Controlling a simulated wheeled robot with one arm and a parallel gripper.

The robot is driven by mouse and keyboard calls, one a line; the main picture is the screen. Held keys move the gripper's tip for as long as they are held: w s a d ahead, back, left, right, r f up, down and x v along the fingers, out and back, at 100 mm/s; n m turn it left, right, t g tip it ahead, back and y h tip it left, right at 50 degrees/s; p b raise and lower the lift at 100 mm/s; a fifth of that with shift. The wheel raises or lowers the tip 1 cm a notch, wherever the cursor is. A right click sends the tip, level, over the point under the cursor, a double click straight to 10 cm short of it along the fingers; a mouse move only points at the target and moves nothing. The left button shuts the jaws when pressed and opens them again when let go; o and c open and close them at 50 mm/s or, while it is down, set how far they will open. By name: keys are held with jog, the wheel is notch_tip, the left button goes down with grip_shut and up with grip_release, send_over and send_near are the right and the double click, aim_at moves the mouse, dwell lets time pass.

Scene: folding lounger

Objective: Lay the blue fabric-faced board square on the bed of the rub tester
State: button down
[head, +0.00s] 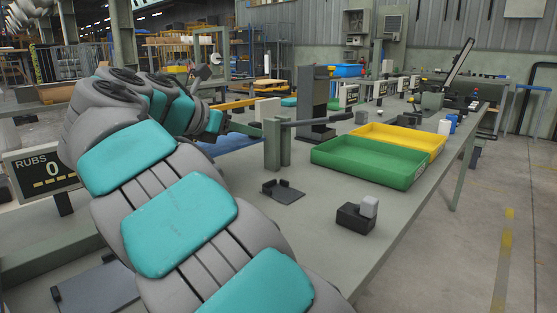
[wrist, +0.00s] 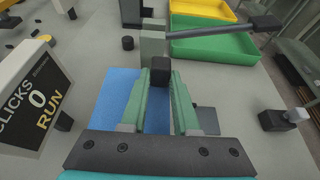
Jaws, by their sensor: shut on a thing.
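The blue fabric-faced board (wrist: 121,88) lies flat beneath my gripper in the wrist view, showing left of and between the fingers. Part of it shows beyond my arm in the head view (head: 228,145). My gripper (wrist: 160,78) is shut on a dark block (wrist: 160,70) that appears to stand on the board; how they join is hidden. I cannot tell whether the board touches the surface below. A green-grey post (wrist: 153,46) with a dark lever (wrist: 222,32) stands just beyond the fingertips. Which fixture is the rub tester's bed is unclear. A RUBS display (head: 45,168) reads 0.
A dark plate with raised stops (head: 283,193) and a dark block with a grey cube (head: 357,216) sit on the bench (head: 330,240). Green (head: 368,162) and yellow (head: 405,142) trays stand behind. A CLICKS display (wrist: 36,103) is left of the board. Another dark plate (head: 100,287) lies front left.

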aim_at(248, 183)
jog(key=shift+f+b, duration=0.6)
jog(key=shift+f, duration=4)
jog(key=c, duration=0.7)
grip_release()
jog(key=shift+f, duration=0.1)
jog(key=shift+o, duration=0.2)
